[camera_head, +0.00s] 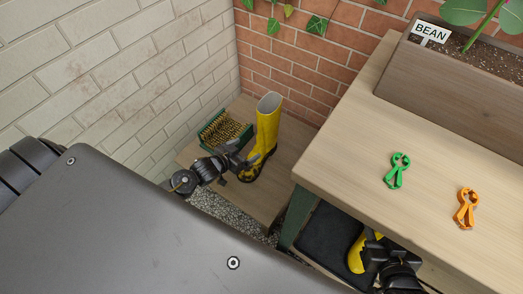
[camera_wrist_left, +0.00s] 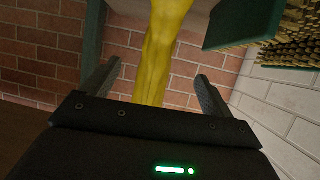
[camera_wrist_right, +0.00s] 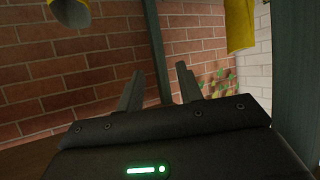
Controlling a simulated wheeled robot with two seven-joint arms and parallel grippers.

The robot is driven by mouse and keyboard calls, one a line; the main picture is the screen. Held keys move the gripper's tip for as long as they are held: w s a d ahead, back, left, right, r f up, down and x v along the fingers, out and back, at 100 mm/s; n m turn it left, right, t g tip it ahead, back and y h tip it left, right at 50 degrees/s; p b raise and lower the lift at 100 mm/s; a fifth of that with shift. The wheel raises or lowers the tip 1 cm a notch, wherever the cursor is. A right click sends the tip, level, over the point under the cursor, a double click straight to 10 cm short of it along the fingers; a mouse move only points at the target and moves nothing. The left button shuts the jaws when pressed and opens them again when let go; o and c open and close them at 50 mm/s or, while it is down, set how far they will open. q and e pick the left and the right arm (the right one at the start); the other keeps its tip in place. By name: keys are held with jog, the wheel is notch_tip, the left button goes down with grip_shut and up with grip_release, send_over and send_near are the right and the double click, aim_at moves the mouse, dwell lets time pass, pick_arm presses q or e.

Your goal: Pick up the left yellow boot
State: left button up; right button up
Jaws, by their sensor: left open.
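The left yellow boot (camera_head: 267,128) stands upright on a low wooden platform (camera_head: 262,200) near the wall corner. My left gripper (camera_head: 243,163) is open beside the boot's lower part. In the left wrist view, the yellow boot (camera_wrist_left: 163,45) shows ahead between the spread fingers, which do not close on it. A second yellow boot (camera_head: 355,254) is partly hidden under the bench, beside my right gripper (camera_head: 371,248). In the right wrist view, the right gripper's fingers are apart with nothing between them; yellow boot parts show at the upper left (camera_wrist_right: 72,12) and upper right (camera_wrist_right: 238,25).
A green boot brush (camera_head: 225,130) with tan bristles sits just left of the boot, by the pale brick wall. The wooden bench (camera_head: 345,150) rises at the right, bearing a green clip (camera_head: 397,170), an orange clip (camera_head: 466,208) and a planter (camera_head: 450,85). A black mat (camera_head: 325,238) lies under it.

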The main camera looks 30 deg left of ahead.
aim_at(258, 141)
pick_arm(q)
jog(key=x, duration=0.1)
jog(key=b+x, duration=0.1)
jog(key=x, duration=0.3)
jog(key=shift+w+d+r+b, duration=0.15)
jog(key=shift+w+r+b, duration=0.15)
jog(key=shift+r+b, duration=0.05)
jog(key=shift+w+d, duration=0.1)
jog(key=shift+w, duration=0.15)
jog(key=b+x, duration=0.2)
jog(key=x, duration=0.2)
jog(key=shift+w, duration=0.15)
jog(key=shift+w+d+f, duration=0.1)
jog(key=shift+w, duration=0.3)
jog(key=c, duration=1.5)
jog(key=shift+c, duration=0.9)
pick_arm(e)
jog(key=a+r+n+t+y, duration=0.1)
jog(key=a+r+t+y, duration=0.2)
jog(key=r, duration=0.3)
jog(key=a+r+n+t+y, duration=0.1)
jog(key=a+r+t+y, duration=0.2)
jog(key=r, duration=0.4)
jog(key=shift+s+t+y, duration=0.3)
jog(key=shift+s+t, duration=0.15)
jog(key=shift+t, duration=0.25)
pick_arm(q)
jog(key=shift+r, duration=0.25)
